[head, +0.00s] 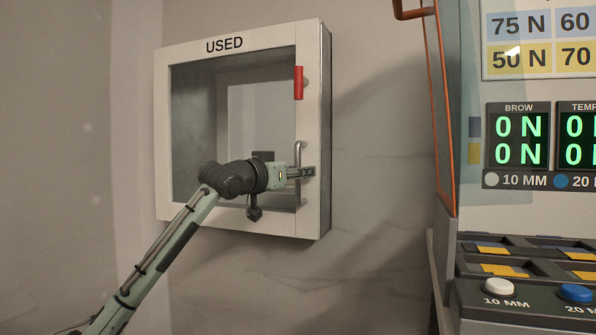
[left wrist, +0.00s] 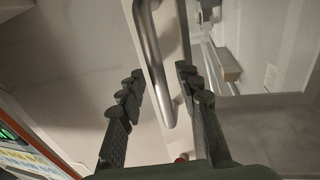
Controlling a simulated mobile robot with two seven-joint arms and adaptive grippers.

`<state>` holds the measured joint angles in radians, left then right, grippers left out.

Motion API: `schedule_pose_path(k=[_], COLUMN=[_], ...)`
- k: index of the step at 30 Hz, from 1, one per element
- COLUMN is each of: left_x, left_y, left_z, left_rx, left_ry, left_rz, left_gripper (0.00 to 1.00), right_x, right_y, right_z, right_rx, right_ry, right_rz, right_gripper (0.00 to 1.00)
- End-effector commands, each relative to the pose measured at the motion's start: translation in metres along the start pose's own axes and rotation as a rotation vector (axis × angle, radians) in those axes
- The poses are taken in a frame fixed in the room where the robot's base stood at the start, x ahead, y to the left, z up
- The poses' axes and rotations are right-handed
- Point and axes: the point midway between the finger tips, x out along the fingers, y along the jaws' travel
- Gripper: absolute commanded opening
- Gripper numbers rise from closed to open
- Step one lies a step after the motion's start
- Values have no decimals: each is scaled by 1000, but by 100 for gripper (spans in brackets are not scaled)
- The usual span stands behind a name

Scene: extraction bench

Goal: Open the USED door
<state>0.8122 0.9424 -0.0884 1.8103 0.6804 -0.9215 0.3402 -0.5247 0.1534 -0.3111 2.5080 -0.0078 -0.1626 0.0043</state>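The USED door (head: 235,47) is a white-framed glass door on a wall cabinet, and it looks closed. Its metal bar handle (head: 301,150) stands upright on the right side of the frame. A red piece (head: 299,83) sits above the handle. My left gripper (head: 308,172) is at the lower part of the handle. In the left wrist view, the fingers of my left gripper (left wrist: 160,76) are spread, with the handle (left wrist: 153,55) between them and gaps visible on both sides. My right gripper is in neither view.
A machine with lit displays (head: 517,135) stands at the right, with a white button (head: 499,287) and a blue button (head: 576,293) at its front. Bare grey wall (head: 375,150) lies between the cabinet and the machine.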

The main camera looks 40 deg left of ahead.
Motion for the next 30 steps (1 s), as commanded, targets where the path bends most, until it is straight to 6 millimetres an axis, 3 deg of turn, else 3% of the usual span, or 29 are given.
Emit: schedule_pose_path(k=[7,15,30], left_x=[1,1,1], left_y=[0,0,0], left_z=[0,0,0], left_rx=[0,0,0], left_ry=[0,0,0], left_rz=[0,-1,-1], left_gripper=[33,0,0], right_x=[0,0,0], right_y=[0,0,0], right_z=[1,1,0], right_rx=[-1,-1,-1], right_ry=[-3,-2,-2], right_rz=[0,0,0], right_gripper=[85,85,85])
